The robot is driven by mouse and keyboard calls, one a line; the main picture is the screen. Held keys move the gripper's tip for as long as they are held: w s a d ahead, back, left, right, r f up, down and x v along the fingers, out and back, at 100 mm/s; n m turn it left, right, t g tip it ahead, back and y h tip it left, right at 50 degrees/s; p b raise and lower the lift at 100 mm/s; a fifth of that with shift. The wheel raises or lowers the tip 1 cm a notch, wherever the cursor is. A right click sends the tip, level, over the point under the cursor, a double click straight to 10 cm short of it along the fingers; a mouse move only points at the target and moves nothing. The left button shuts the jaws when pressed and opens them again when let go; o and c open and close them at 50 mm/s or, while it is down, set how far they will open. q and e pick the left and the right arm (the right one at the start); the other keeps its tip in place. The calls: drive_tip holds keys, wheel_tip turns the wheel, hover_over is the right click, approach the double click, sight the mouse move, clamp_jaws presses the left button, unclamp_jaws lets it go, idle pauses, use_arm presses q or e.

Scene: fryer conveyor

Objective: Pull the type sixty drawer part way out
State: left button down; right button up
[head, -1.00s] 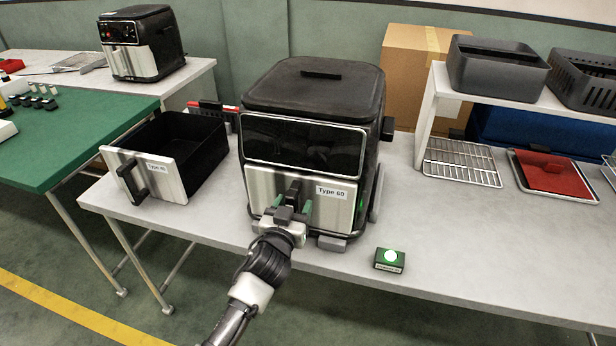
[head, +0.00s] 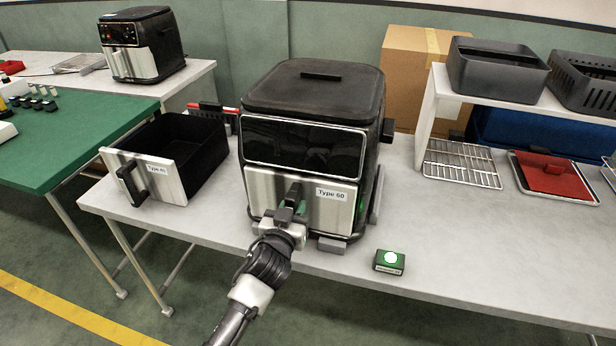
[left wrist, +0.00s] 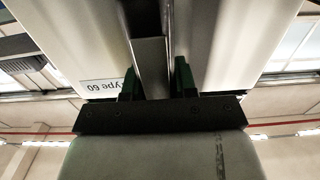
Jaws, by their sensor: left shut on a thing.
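The type 60 drawer has a silver front (head: 331,214) with a "Type 60" label, set in the black fryer (head: 316,90). It looks flush with the fryer body. My left gripper (head: 286,217) is shut on the dark upright handle (head: 293,192) of this drawer. In the left wrist view the fingers of my left gripper (left wrist: 157,82) stand on both sides of the handle (left wrist: 153,65), with the label (left wrist: 102,86) beside them. The fingertips are partly hidden in the head view. My right gripper is not in view.
A loose drawer (head: 160,177) with its own handle stands on the table to the left. A small box with a lit green button (head: 389,262) sits at the front right. A shelf with black baskets (head: 497,68) stands at the right. The table (head: 440,245) is clear around the button box.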

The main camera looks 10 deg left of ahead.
use_arm(q)
drive_tip(key=shift+s, duration=0.8)
drive_tip(key=s+p, duration=0.1)
drive_tip(key=s, duration=0.6)
drive_tip(key=shift+s+a+p, duration=0.15)
drive_tip(key=shift+p, duration=0.25)
drive_tip(key=shift+c, duration=2.4)
unclamp_jaws()
